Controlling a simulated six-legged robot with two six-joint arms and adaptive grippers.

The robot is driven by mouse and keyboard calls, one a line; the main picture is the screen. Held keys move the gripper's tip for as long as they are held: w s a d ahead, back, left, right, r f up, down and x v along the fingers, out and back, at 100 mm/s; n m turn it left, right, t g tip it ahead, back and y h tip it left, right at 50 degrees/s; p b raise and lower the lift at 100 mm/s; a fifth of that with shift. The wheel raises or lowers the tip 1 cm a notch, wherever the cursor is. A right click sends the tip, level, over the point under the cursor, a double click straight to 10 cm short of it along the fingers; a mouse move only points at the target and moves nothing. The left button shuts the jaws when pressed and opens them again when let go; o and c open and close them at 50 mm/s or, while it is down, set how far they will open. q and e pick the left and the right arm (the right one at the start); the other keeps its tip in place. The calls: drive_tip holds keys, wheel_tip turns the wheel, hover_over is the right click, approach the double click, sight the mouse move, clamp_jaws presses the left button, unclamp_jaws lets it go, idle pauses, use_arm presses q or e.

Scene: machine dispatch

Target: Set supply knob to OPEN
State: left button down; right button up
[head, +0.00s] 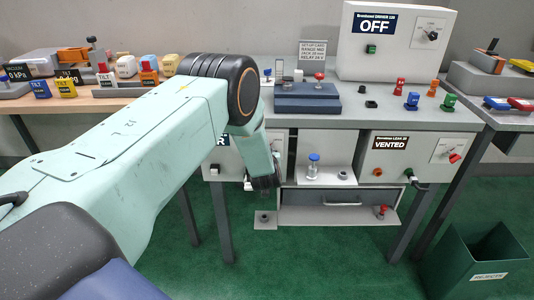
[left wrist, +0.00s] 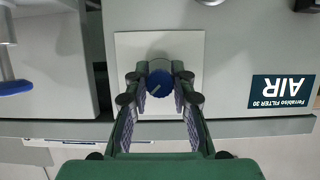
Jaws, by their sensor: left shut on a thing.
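A round blue knob (left wrist: 160,84) with a pale pointer line sits on a white square plate (left wrist: 128,48) in the left wrist view. My left gripper (left wrist: 159,77) has its fingertips on either side of the knob and is shut on it. In the head view my left gripper (head: 264,184) is low at the left unit under the bench, and the knob is hidden there. Any OPEN marking cannot be made out. My right gripper is not in view.
A blue-capped vial (head: 313,168) stands on the shelf between the units. A green rejects bin (head: 478,255) stands on the floor at the right.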

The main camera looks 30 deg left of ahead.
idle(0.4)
use_arm(q)
drive_tip(key=c, duration=1.1)
unclamp_jaws()
drive_tip(key=v, duration=1.2)
drive_tip(key=shift+d, duration=0.1)
